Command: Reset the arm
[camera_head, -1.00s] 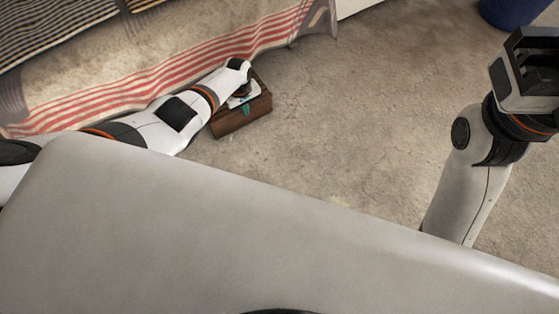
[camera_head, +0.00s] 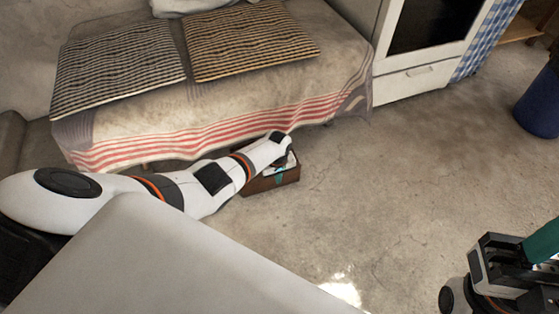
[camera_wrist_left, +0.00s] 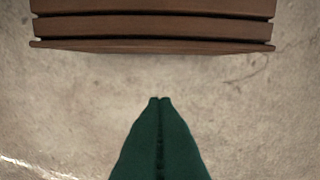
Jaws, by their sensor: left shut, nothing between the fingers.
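My left arm reaches in from the left in the head view. My left gripper (camera_head: 278,180) hangs low beside a brown wooden box (camera_head: 290,177) on the floor; the arm hides part of the box. In the left wrist view the green fingers (camera_wrist_left: 160,99) are shut together with nothing between them. The slatted side of the box (camera_wrist_left: 150,28) lies beyond the fingertips, with bare floor showing between. My right gripper (camera_head: 520,255) is at the lower right edge, partly cut off. A green finger shows there, but its opening cannot be judged.
A bench with a striped cloth (camera_head: 225,132) and two striped cushions (camera_head: 118,65) (camera_head: 245,40) stands behind the box. A white cabinet (camera_head: 420,80) is at the back, and a blue bin (camera_head: 540,105) is at the right edge. The concrete floor between is clear.

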